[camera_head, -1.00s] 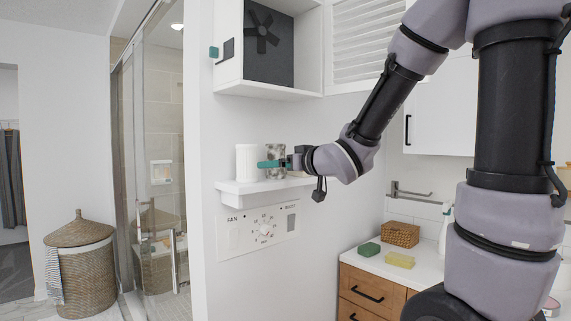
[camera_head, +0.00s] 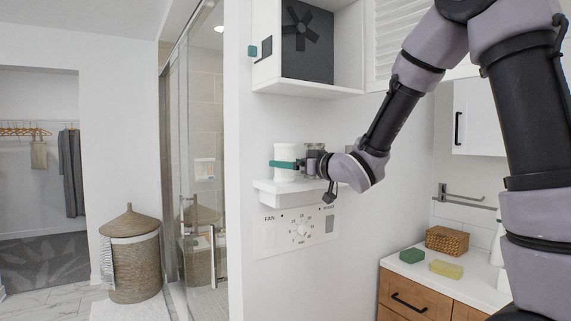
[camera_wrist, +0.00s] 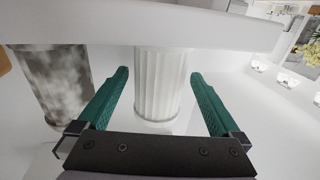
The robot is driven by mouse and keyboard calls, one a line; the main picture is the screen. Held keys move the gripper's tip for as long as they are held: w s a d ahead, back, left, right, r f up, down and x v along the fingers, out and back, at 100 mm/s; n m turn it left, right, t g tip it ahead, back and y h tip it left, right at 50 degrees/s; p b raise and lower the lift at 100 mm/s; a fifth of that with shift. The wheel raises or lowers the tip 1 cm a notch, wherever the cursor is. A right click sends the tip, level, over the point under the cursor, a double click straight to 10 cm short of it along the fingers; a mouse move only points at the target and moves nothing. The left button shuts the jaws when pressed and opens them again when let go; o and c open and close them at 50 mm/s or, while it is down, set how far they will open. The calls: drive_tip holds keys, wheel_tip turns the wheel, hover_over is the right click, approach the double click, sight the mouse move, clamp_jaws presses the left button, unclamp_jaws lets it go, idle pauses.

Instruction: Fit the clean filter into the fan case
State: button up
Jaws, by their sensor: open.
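The clean filter, a white ribbed cylinder (camera_head: 286,151), stands upright on the small white wall shelf (camera_head: 265,189). In the wrist view the filter (camera_wrist: 159,85) is between the two teal fingers of my gripper (camera_wrist: 159,75), which is open with a gap on each side. In the head view my gripper (camera_head: 283,164) reaches across the filter from the right. A grey, blotchy filter (camera_wrist: 55,80) stands beside it, outside the fingers; my gripper partly hides it in the head view. The fan case (camera_head: 268,70) is open above the shelf, with a dark fan (camera_head: 302,35) inside.
A FAN panel with a dial (camera_head: 299,231) is on the wall under the shelf. A louvred panel (camera_head: 400,40) adjoins the case on the right. A counter with a wicker box (camera_head: 447,240), a green block (camera_head: 412,255) and a yellow sponge (camera_head: 446,268) is lower right.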

drive_tip(key=shift+x, duration=1.05)
drive_tip(key=c, duration=1.2)
